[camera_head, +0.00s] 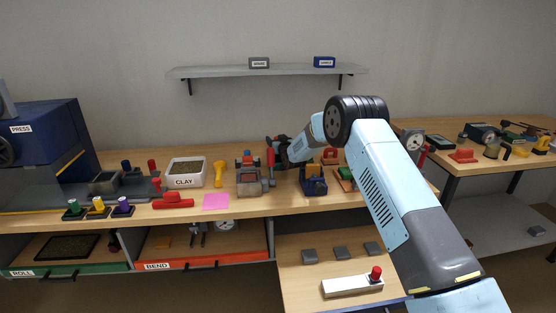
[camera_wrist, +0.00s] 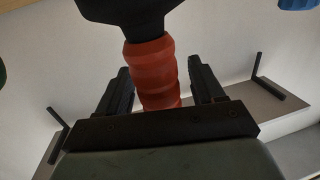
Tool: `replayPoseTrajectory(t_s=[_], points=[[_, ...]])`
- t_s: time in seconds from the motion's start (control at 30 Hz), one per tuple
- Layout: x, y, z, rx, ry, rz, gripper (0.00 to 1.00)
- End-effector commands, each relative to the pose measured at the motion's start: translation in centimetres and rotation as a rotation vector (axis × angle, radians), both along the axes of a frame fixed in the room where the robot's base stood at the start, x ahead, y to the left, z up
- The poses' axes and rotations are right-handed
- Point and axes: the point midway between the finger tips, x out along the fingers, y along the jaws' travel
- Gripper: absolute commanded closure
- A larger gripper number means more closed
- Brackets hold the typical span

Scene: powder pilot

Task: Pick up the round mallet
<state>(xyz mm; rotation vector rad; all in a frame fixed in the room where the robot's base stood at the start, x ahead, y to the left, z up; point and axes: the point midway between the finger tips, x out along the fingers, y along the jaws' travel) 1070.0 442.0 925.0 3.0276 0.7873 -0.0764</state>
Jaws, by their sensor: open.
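In the wrist view, what looks like the round mallet has a ribbed red-orange handle (camera_wrist: 152,72) and a black head (camera_wrist: 128,14), cut off by the top edge. The handle lies between the two black fingers of my gripper (camera_wrist: 160,66). The fingers are apart, with a visible gap on each side of the handle. In the head view my gripper (camera_head: 279,150) is over the back middle of the workbench. A small red upright part (camera_head: 271,158) shows beside it, probably the handle. The mallet's head is hard to tell from my dark gripper there.
A grey vise-like block (camera_head: 250,186) and a blue device (camera_head: 313,182) stand close to my gripper. A yellow tool (camera_head: 219,173) and white clay tray (camera_head: 186,172) are left. A shelf (camera_head: 270,72) hangs on the wall above. The bench front (camera_head: 250,206) is fairly clear.

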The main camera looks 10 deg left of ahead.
Motion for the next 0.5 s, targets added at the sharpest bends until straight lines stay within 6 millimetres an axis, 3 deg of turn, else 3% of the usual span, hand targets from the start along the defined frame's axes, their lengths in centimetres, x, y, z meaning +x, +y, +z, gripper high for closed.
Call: replayPoseTrajectory(t_s=[0.17, 0.5], points=[[-0.01, -0.01, -0.02, 0.000, 0.000, 0.000, 0.33], [-0.01, -0.02, -0.02, 0.000, 0.000, 0.000, 0.65]])
